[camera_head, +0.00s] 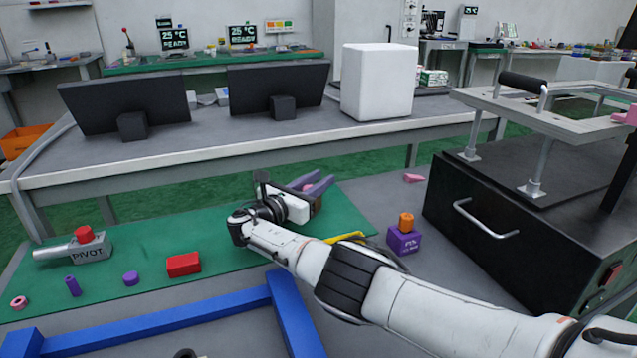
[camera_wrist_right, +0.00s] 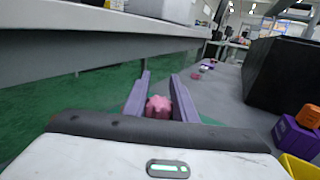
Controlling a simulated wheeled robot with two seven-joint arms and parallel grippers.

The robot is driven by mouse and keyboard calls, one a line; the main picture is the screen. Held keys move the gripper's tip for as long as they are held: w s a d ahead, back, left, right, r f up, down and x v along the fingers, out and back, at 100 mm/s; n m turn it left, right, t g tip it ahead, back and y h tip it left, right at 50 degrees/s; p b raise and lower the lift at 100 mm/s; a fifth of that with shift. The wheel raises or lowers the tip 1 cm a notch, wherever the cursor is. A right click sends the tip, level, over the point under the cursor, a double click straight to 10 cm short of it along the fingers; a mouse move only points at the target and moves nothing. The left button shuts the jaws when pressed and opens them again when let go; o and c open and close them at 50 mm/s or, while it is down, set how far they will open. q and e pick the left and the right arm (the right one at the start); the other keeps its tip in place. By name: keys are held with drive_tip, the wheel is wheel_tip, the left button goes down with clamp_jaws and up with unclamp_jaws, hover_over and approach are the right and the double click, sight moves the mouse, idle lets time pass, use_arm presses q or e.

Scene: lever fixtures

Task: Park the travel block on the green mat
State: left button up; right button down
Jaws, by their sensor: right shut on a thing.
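The green mat (camera_head: 205,228) covers the left and middle of the near table. My right gripper (camera_head: 322,184) is over the mat's far right part in the head view, pointing away toward the far bench. In the right wrist view its purple fingers (camera_wrist_right: 160,98) are shut on a small pink lobed piece (camera_wrist_right: 158,106). The pink piece also shows between the fingers in the head view (camera_head: 307,187). Its lower side is hidden, and I cannot tell its height above the mat. No label shows which piece is the travel block. My left gripper is out of view.
On the mat are a grey PIVOT block (camera_head: 88,250) with a red knob, a red block (camera_head: 184,264) and small purple and pink pieces. A purple block (camera_head: 404,241) with an orange cylinder stands right. A blue frame (camera_head: 150,323) lies in front; a black box (camera_head: 500,235) stands at right.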

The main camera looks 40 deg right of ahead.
drive_tip(key=c, duration=1.4)
unclamp_jaws()
drive_tip(key=shift+f, duration=0.1)
drive_tip(key=shift+c, duration=0.2)
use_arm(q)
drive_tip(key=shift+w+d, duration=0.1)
use_arm(e)
drive_tip(key=shift+a+r+p, duration=0.1)
drive_tip(key=shift+r+p, duration=0.2)
drive_tip(key=shift+p, duration=0.1)
drive_tip(key=p+v, duration=0.3)
drive_tip(key=v, duration=0.7)
drive_tip(key=shift+s+a+p, duration=0.15)
drive_tip(key=shift+a+p, duration=0.25)
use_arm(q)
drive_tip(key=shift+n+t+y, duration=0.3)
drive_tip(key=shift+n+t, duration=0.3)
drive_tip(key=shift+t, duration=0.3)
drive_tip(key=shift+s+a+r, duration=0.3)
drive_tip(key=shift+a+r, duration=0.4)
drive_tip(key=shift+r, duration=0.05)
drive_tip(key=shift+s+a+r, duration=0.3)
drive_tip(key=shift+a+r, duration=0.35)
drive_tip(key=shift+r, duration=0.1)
use_arm(e)
drive_tip(key=shift+s+a+f, duration=0.1)
drive_tip(key=shift+s+a, duration=0.1)
drive_tip(key=shift+a, duration=0.3)
